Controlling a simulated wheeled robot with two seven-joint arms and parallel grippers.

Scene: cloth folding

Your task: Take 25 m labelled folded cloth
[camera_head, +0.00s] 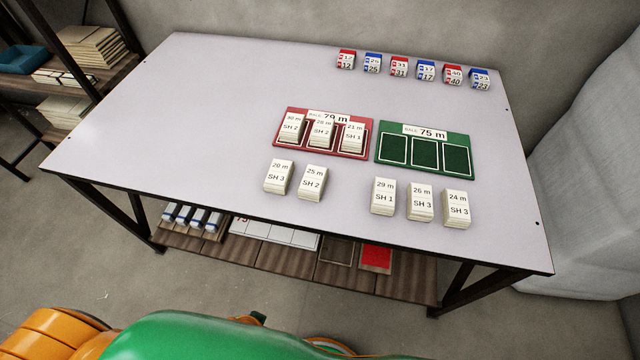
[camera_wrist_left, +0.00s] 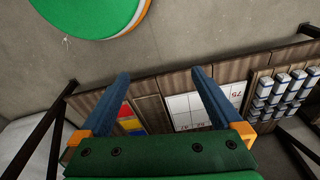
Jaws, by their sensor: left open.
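The folded cloth labelled 25 m, SH 2 (camera_head: 312,183) lies on the white table in the head view, in front of the red mat. A similar cloth labelled 20 m, SH 3 (camera_head: 278,177) lies just left of it, apart from it. My left gripper (camera_wrist_left: 160,76) shows in the left wrist view with its two blue fingers apart and nothing between them. It faces the area of the shelf under the table. The 25 m cloth is not seen in the wrist view. My right gripper is not in view.
The red mat (camera_head: 283,150) holds three cloths; the green mat (camera_head: 425,172) has three empty outlined slots. Cloths labelled 29 m (camera_head: 383,196), 26 m (camera_head: 420,202) and 24 m (camera_head: 457,208) lie at right. Several red and blue tagged blocks line the back edge. The table's left half is clear.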

